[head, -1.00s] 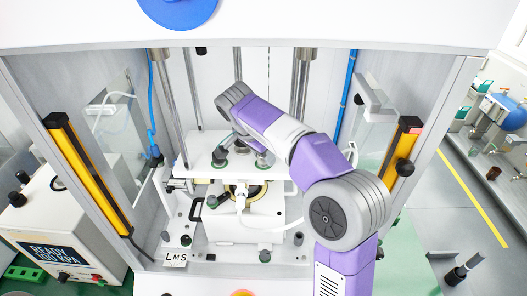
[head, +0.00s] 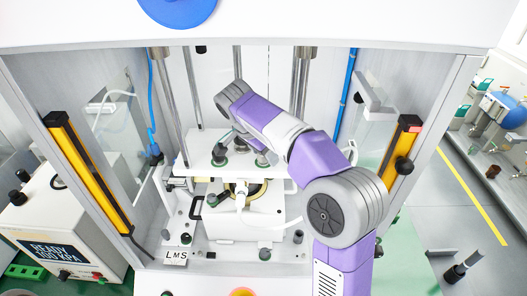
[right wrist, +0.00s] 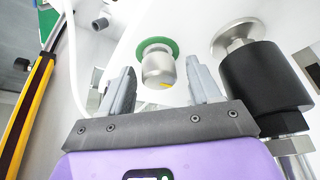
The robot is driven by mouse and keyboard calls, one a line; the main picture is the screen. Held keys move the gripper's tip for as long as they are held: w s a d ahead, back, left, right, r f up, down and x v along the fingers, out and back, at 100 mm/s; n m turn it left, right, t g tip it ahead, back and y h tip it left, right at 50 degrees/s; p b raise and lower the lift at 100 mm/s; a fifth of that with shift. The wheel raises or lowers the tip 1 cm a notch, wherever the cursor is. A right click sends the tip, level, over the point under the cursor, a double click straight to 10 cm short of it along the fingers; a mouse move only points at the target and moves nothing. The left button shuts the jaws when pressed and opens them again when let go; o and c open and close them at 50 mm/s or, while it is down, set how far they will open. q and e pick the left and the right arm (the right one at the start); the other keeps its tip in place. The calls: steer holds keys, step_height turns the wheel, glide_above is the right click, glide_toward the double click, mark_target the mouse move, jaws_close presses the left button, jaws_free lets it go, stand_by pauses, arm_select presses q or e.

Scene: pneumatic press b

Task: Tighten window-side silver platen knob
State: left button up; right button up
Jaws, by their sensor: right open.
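In the right wrist view a silver knob (right wrist: 158,68) with a small yellow mark stands out from a green ring (right wrist: 156,47) on a white surface. My right gripper (right wrist: 163,80) is open, with one finger on each side of the knob. A gap shows between the knob and each finger, so it is not gripped. In the head view my right arm reaches over the white platen (head: 197,143), and its wrist hides much of the gripper and the knob. I cannot tell from the knob alone whether it is the window-side one. My left gripper is not in view.
A thick black cylinder (right wrist: 265,78) with a silver disc stands close to the right finger. In the head view, yellow light bars (head: 88,175) flank the press opening, with metal columns (head: 170,110) behind. A control box (head: 65,225) sits at left.

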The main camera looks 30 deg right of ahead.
steer(key=p+v, duration=0.1)
steer(key=v, duration=0.6)
steer(key=shift+r, duration=0.25)
steer(key=shift+a, duration=0.1)
